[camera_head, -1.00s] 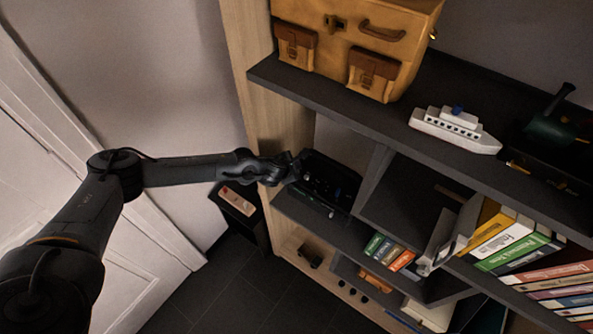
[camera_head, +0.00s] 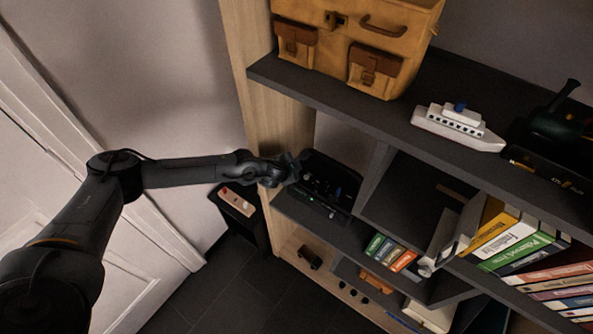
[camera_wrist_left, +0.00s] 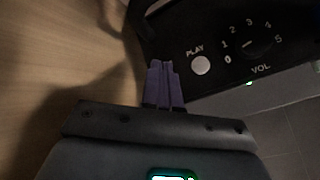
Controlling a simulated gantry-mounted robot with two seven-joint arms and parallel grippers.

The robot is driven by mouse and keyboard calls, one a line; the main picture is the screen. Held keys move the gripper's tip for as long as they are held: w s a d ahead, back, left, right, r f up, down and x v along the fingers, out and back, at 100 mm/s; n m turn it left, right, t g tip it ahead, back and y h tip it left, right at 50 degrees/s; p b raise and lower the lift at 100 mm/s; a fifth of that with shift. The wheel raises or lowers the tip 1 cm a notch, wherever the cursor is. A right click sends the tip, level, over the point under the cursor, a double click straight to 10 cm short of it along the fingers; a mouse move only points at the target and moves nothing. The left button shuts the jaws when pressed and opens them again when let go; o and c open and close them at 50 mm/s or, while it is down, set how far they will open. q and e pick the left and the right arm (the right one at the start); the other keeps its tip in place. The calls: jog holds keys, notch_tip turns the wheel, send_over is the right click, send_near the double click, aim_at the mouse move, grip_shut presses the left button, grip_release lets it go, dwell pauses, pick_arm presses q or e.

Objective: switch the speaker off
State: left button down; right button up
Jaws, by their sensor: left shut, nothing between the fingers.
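The speaker (camera_head: 335,191) is a black device in the left compartment of the middle shelf. In the left wrist view its dark front (camera_wrist_left: 180,30) carries a round pale PLAY button (camera_wrist_left: 201,65) and a dark VOL knob (camera_wrist_left: 258,45) with marks 0 to 5. The knob's exact setting is hard to read. My left gripper (camera_head: 296,167) is at the speaker's left end. In the left wrist view its purple fingertips (camera_wrist_left: 161,66) are together and empty, just left of the PLAY button. I cannot tell whether they touch the panel. My right gripper is out of view.
A wooden upright (camera_head: 262,110) stands close beside my left gripper. The dark upper shelf (camera_head: 350,108) above holds a tan bag (camera_head: 350,50) and a white toy ship (camera_head: 457,127). Small books (camera_head: 388,252) and larger books (camera_head: 510,240) stand to the right.

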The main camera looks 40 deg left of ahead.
pick_arm(q)
jog(key=shift+f+b, duration=0.35)
jog(key=shift+f, duration=0.05)
jog(key=shift+r, duration=0.1)
dwell(0.6)
jog(key=shift+r+p, duration=0.55)
jog(key=shift+r, duration=0.15)
jog(key=shift+r, duration=0.15)
jog(key=shift+r+p, duration=1.85)
jog(key=shift+r, duration=0.55)
